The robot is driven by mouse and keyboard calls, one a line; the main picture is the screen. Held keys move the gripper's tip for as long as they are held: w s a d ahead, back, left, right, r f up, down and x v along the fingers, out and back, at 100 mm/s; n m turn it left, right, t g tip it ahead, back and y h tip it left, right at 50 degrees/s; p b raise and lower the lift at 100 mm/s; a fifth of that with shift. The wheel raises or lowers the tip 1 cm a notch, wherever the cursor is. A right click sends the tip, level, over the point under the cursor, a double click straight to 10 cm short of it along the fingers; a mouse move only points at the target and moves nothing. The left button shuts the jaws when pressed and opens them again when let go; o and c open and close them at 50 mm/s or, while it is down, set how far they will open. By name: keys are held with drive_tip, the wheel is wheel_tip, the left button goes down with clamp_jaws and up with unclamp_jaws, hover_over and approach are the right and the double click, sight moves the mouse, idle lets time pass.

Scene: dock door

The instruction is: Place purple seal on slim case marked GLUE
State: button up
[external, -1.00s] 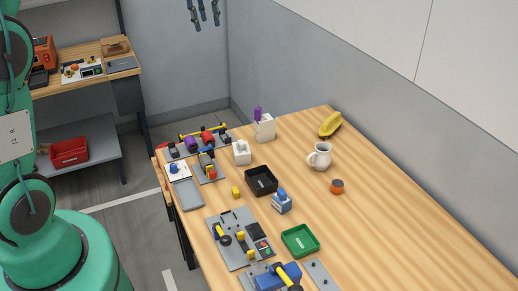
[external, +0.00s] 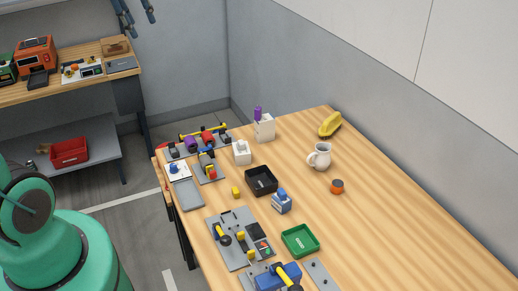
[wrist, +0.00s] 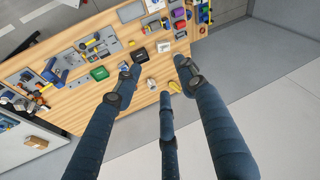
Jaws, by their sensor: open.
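A purple upright piece (external: 258,113) stands at a white holder (external: 264,128) near the back of the table in the external view; I cannot tell whether it is the seal. A second purple piece (external: 190,144) lies in the grey rack at the back left; it also shows in the wrist view (wrist: 178,13). No GLUE marking is readable, so I cannot tell which thing is the slim case. My gripper (external: 137,14), partly cut off at the top of the external view, is open and empty, high above and away from the table. Its fingers spread wide in the wrist view.
The wooden table carries a black tray (external: 261,181), a green tray (external: 300,241), a white jug (external: 320,156), a yellow banana-like thing (external: 331,124), an orange-and-grey knob (external: 337,187) and a blue-and-white block (external: 282,202). The table's right side is clear. A side bench (external: 85,85) stands at the left.

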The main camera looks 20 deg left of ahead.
drive_tip(key=s+a+f+n, duration=0.1)
drive_tip(key=s+f+n, duration=0.1)
drive_tip(key=s, duration=0.6)
drive_tip(key=s+f+n+t, duration=0.1)
drive_tip(key=s+f+n, duration=0.1)
drive_tip(key=s, duration=0.5)
drive_tip(key=shift+s+a+f, duration=0.25)
drive_tip(key=shift+s+a, duration=0.1)
drive_tip(key=shift+s, duration=0.05)
wheel_tip(320, 180, down, 17)
drive_tip(key=b, duration=1.7)
drive_tip(key=shift+o, duration=0.6)
drive_tip(key=shift+r, duration=0.1)
